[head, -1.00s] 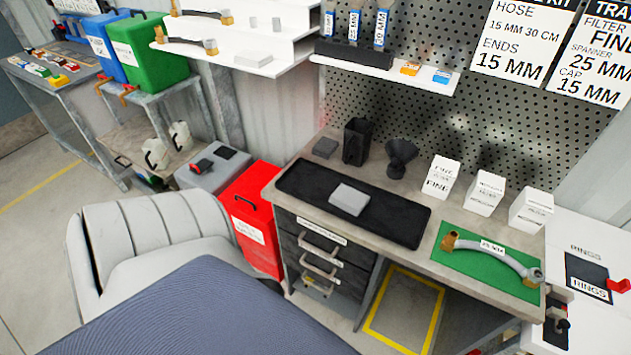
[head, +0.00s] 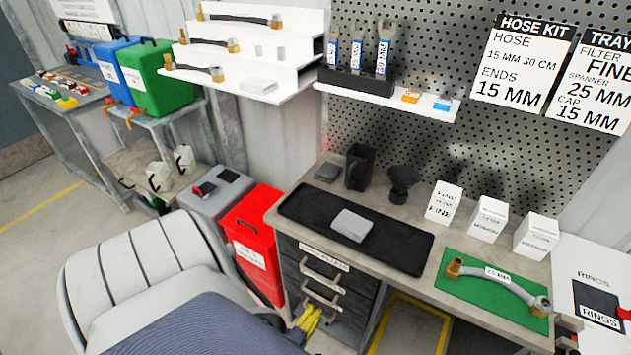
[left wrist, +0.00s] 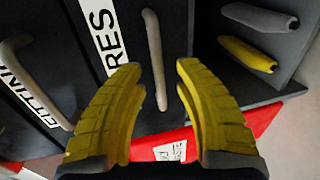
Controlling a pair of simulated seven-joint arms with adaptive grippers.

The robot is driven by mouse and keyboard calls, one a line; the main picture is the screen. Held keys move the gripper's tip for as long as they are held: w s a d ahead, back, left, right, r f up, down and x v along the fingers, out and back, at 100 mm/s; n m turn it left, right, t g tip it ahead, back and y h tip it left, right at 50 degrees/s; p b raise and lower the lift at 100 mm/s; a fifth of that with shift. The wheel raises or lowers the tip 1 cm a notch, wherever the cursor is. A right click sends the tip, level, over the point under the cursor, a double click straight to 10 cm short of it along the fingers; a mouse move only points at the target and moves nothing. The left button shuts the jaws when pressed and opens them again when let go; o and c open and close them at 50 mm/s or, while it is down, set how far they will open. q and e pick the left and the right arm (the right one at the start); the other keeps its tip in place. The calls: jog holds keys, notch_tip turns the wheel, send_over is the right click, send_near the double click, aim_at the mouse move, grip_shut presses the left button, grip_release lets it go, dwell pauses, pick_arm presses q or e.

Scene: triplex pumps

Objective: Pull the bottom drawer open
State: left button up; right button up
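The dark drawer unit (head: 330,290) stands under the bench in the head view, with pale bar handles and white labels. My left gripper (head: 308,322), with yellow fingers, is low in front of its lower drawers. In the left wrist view my left gripper (left wrist: 160,72) is open. A pale bar handle (left wrist: 154,50) shows between its fingertips, with a label ending in "RES" beside it. Contact is not visible. Another handle (left wrist: 35,75), by a label starting "FITTIN", lies to the left. The gripper hides part of the bottom drawer in the head view.
A red bin (head: 255,240) stands close to the left of the drawers. A grey and a yellow rod-like object (left wrist: 247,54) lie right of the handle in the wrist view. The bench (head: 400,285) overhangs above. Yellow-marked floor (head: 405,330) is clear to the right.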

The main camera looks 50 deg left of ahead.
pick_arm(q)
jog(key=shift+w+a+f, duration=0.1)
jog(key=shift+w+a, duration=0.1)
jog(key=shift+w, duration=0.35)
grip_shut()
dwell(0.5)
